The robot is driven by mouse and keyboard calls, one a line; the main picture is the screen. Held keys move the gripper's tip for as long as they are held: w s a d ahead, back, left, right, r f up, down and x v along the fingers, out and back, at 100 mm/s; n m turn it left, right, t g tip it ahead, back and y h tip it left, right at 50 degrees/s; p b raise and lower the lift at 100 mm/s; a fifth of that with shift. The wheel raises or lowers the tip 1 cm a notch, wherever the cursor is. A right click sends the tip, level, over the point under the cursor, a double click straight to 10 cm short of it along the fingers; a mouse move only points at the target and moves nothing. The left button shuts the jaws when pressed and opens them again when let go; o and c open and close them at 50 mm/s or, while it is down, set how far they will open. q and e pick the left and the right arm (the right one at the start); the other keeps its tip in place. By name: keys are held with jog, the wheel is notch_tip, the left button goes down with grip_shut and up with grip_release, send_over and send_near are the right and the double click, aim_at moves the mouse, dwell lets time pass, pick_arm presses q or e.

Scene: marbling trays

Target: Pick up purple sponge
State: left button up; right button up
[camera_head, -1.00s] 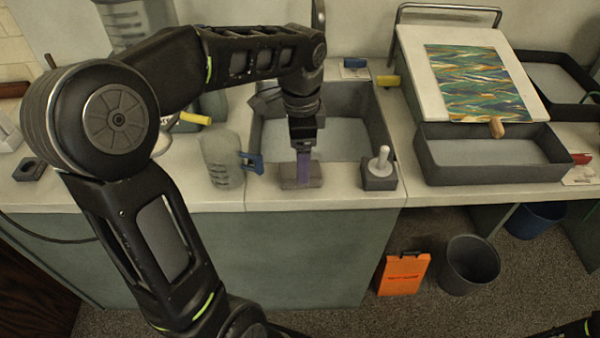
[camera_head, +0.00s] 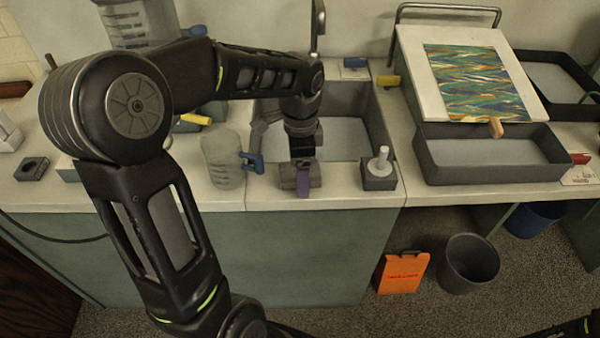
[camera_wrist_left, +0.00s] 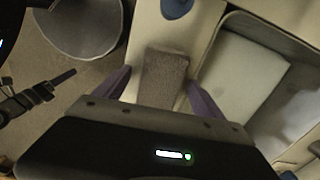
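The purple sponge (camera_head: 288,178) is a dull grey-purple block lying on the counter's front strip, before the sink. It looks grey-brown in the left wrist view (camera_wrist_left: 163,80). My left gripper (camera_head: 303,178) points down over it, with one purple finger in front of the sponge in the head view. In the left wrist view the fingers (camera_wrist_left: 158,84) are spread on either side of the sponge. A gap shows at the left finger; the right finger is very close, and contact there is unclear. A dark part at the left of that view looks like my right gripper (camera_wrist_left: 48,88); its opening is unclear.
A clear cup (camera_head: 222,165) and a blue clip (camera_head: 252,162) stand left of the sponge. A dark block with a white handle (camera_head: 379,178) is to the right. The sink (camera_head: 379,120) lies behind. A grey tray (camera_head: 490,175) stands farther right.

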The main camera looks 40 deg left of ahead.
pick_arm(q)
jog(key=c, duration=0.9)
notch_tip(320, 180, up, 10)
dwell(0.3)
dwell(0.5)
